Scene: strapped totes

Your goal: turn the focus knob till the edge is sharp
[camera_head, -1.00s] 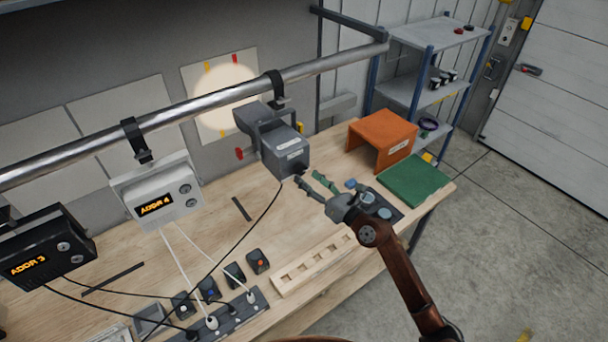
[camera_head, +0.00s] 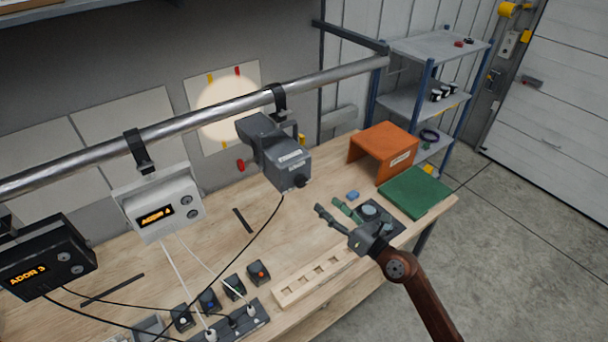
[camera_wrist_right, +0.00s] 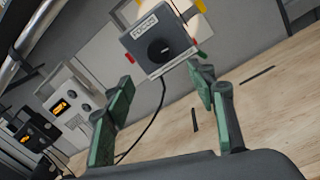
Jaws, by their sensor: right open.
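The dark grey spotlight (camera_head: 262,138) hangs from the metal bar by a clamp. Its rear face holds a black round knob (camera_head: 301,181), which faces me in the right wrist view (camera_wrist_right: 160,50) below a label. The lamp throws a pale round light spot (camera_head: 215,118) on a wall panel; the bar crosses it, and I cannot tell how sharp its edge is. My right gripper (camera_head: 328,206) is open and empty, to the right of and below the knob, apart from it. In the right wrist view its green-padded fingers (camera_wrist_right: 161,85) stand either side below the knob.
A red tab (camera_head: 240,165) and a yellow tab (camera_head: 301,139) stick out from the lamp's sides. A black cable (camera_head: 268,222) hangs from it. An orange box (camera_head: 372,152), green mat (camera_head: 415,192) and wooden slotted rail (camera_head: 315,280) lie on the bench.

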